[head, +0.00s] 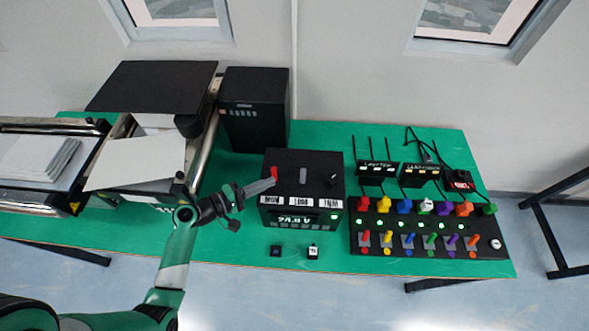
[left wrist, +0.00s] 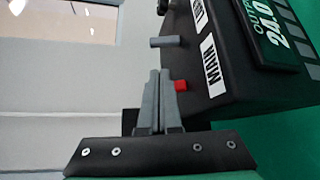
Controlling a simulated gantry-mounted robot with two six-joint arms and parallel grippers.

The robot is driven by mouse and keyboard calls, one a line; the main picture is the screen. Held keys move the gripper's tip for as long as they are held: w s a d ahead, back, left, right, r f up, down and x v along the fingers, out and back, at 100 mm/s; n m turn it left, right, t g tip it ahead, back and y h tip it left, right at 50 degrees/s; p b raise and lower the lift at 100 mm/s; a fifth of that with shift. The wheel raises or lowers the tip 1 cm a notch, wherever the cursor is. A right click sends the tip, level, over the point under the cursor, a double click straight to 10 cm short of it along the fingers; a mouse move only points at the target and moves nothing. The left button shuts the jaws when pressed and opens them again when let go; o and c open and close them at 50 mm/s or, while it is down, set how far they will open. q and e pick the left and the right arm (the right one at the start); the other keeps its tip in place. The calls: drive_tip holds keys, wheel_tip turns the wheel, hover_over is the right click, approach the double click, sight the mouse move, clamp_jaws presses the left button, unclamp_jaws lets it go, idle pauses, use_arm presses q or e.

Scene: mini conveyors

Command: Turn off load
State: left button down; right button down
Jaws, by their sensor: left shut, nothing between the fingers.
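A black power box (head: 282,219) stands on the green table, its display reading about 24.0 V. On its top are a red switch (head: 273,172) at the left, a grey lever (head: 303,175) in the middle and a dark knob (head: 333,179) at the right. The white labels below are small; the left wrist view shows MAIN by the red switch (left wrist: 181,86). The grey lever (left wrist: 165,42) is farther along there. My left gripper (head: 273,182) is shut and empty, its fingertips (left wrist: 160,74) close beside the red switch; contact is unclear. My right gripper is out of view.
A panel (head: 352,240) of coloured switches and lit green lamps lies to the right, with small black devices (head: 378,169) behind it. A tall dark box (head: 255,112) and conveyors stand to the left.

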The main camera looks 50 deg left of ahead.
sight(294, 177)
use_arm(q)
drive_tip(key=w+b, duration=0.1)
drive_tip(key=b, duration=0.1)
drive_tip(key=w+f+b, duration=0.1)
drive_tip(key=b, duration=0.2)
drive_tip(key=shift+d+f, duration=0.2)
drive_tip(key=shift+f, duration=0.05)
drive_tip(key=b+x, duration=0.2)
drive_tip(key=x, duration=0.1)
drive_tip(key=shift+w+d+r, duration=0.1)
drive_tip(key=shift+w+r, duration=0.05)
drive_tip(key=shift+r, duration=0.15)
drive_tip(key=shift+r+x, duration=0.15)
drive_tip(key=shift+x, duration=1)
drive_tip(key=shift+r+x, duration=0.1)
drive_tip(key=shift+x, duration=1.05)
